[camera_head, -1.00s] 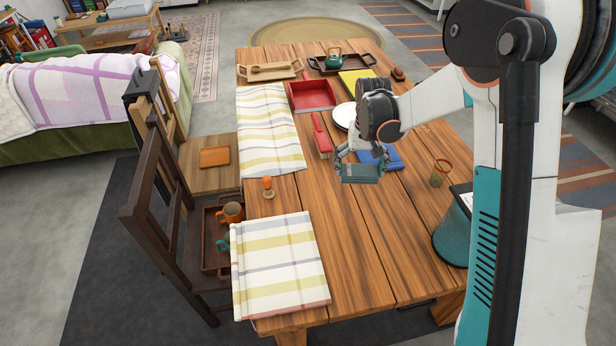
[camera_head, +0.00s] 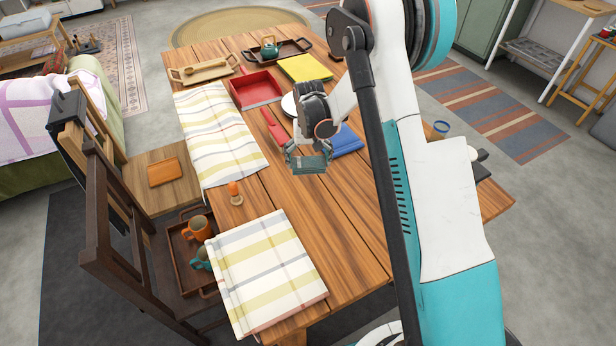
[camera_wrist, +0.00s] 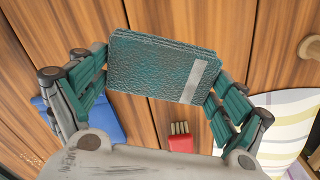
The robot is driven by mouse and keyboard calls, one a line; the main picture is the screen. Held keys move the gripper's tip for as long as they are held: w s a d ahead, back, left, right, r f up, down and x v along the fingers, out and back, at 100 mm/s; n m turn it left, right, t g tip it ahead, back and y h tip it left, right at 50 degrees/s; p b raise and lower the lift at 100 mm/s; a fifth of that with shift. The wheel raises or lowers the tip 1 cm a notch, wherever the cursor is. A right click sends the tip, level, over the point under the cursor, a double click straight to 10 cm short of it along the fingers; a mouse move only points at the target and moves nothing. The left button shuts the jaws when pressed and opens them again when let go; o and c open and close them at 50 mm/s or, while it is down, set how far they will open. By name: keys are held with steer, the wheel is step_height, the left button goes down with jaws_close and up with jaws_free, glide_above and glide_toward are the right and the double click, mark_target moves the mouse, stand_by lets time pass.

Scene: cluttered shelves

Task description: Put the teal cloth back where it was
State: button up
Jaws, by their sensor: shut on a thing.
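My gripper (camera_head: 308,160) is over the middle of the wooden table. It is shut on the folded teal cloth (camera_head: 308,166), holding it by two opposite edges. In the wrist view the teal cloth (camera_wrist: 160,68) spans the space between the two fingers of my gripper (camera_wrist: 160,85), and a pale stripe crosses its right end. The cloth appears raised above the wood. A blue folded cloth (camera_head: 347,141) lies on the table just right of my gripper. It also shows at the lower left of the wrist view (camera_wrist: 105,120).
A red brush (camera_head: 273,130), red tray (camera_head: 257,89), yellow item (camera_head: 304,68) and white plate (camera_head: 288,104) lie towards the far end. Striped cloths cover the left side (camera_head: 218,135) and near left corner (camera_head: 265,270). An orange-topped peg (camera_head: 235,193) stands between them. Bare wood lies nearer.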

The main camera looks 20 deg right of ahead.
mark_target(309, 180)
step_height(309, 180, down, 7)
steer(key=shift+r+b, duration=0.15)
steer(key=shift+b, duration=0.65)
steer(key=shift+s+r, duration=0.1)
steer(key=o, duration=0.9)
steer(key=shift+f, duration=0.25)
steer(key=shift+o, duration=0.9)
steer(key=shift+r, duration=0.1)
steer(key=shift+r, duration=0.1)
